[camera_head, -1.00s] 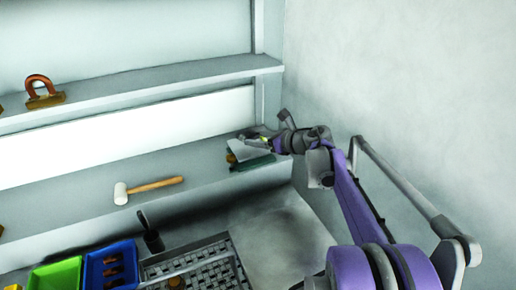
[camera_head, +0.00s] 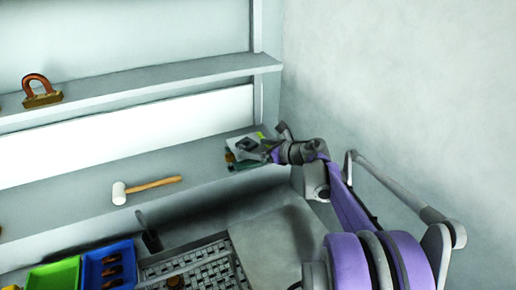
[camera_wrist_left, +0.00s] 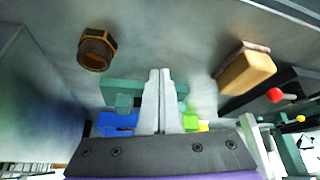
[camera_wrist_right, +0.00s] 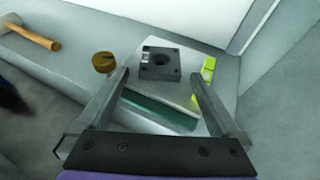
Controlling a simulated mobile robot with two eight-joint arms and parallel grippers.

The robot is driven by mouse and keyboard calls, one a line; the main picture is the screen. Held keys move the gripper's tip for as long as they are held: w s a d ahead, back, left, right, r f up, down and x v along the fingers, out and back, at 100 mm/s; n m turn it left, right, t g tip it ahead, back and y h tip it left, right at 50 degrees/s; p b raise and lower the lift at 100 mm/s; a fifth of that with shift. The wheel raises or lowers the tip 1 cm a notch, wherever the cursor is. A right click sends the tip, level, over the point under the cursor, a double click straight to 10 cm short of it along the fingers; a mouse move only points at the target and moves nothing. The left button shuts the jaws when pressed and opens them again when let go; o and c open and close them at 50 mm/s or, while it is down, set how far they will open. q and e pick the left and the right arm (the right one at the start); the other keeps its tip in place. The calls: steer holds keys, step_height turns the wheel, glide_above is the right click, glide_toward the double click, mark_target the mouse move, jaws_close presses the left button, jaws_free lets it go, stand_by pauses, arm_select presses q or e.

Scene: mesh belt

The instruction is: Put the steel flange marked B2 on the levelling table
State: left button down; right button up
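A dark grey square flange (camera_wrist_right: 160,65) with a round centre hole and corner holes lies flat on a pale sheet on the lower shelf. Its white label is too small to read. It also shows in the head view (camera_head: 247,144). My right gripper (camera_wrist_right: 160,76) is open and empty, its fingers pointing at the flange with a gap on both sides. In the head view the right gripper (camera_head: 268,151) is just right of the flange. My left gripper (camera_wrist_left: 160,74) has its fingers together with nothing visible between them. I cannot tell which surface is the levelling table.
Beside the flange are a brass round piece (camera_wrist_right: 103,62) and a yellow-green item (camera_wrist_right: 208,68). A mallet (camera_head: 147,188) lies left on the shelf (camera_head: 80,215). Below are green (camera_head: 55,274) and blue (camera_head: 110,265) bins and a mesh (camera_head: 195,262). A wall closes the right side.

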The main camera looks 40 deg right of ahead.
arm_select(q)
steer(key=shift+r, duration=0.15)
arm_select(e)
steer(key=shift+r, duration=0.2)
arm_select(q)
steer(key=shift+w+r+p, duration=0.35)
steer(key=shift+r+p, duration=0.3)
steer(key=shift+r, duration=0.1)
arm_select(e)
steer(key=a+v, duration=0.1)
steer(key=v, duration=1.1)
steer(key=shift+d, duration=0.45)
